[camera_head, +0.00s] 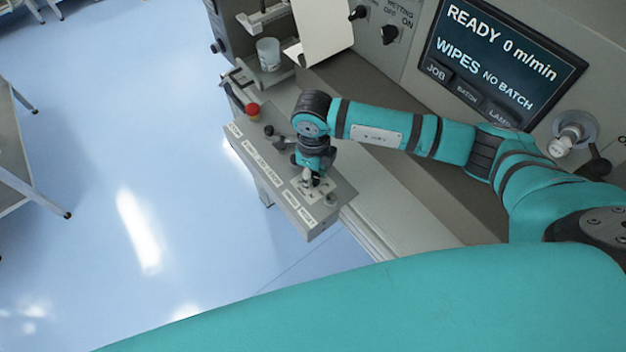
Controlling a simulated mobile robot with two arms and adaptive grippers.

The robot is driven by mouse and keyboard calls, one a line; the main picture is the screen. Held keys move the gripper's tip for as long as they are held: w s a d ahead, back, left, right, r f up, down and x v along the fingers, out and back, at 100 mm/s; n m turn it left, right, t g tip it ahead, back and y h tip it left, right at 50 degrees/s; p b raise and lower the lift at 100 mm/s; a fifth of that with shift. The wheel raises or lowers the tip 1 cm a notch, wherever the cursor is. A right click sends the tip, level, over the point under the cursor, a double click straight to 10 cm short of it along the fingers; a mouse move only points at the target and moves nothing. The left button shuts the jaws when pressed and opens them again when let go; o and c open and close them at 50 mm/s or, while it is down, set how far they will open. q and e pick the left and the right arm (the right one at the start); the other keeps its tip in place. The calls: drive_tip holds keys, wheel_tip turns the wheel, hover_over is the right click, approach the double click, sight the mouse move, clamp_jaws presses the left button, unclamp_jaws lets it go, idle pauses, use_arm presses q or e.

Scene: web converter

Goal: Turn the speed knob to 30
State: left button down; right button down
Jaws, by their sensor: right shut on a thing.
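The grey control panel (262,172) slants across the middle of the view with a row of small labels along its front edge. My right gripper (312,181) points down at a light dial plate near the panel's lower right end. Its fingers are shut on a knob there, which I take for the speed knob; the fingers mostly hide it and its pointer cannot be read. The display screen (500,60) at the upper right reads "READY 0 m/min" and "WIPES NO BATCH". My left gripper is out of view.
A red push button (253,109) and a black knob (269,130) stand on the panel left of my right gripper. Two black switches, one here (390,34), are on the machine face. Open floor lies left.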

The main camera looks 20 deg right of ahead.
sight(313, 176)
drive_tip(key=n+b, duration=0.3)
drive_tip(key=b, duration=0.2)
drive_tip(key=n+b, duration=0.4)
drive_tip(key=b, duration=0.1)
drive_tip(key=n+b, duration=0.3)
drive_tip(key=b, duration=0.2)
drive_tip(key=shift+f, duration=0.25)
drive_tip(key=shift+r+n+b, duration=0.3)
drive_tip(key=shift+n+b, duration=1)
drive_tip(key=shift+b, duration=0.3)
drive_tip(key=c, duration=0.9)
unclamp_jaws()
drive_tip(key=shift+c, duration=0.2)
wheel_tip(313, 176, up, 12)
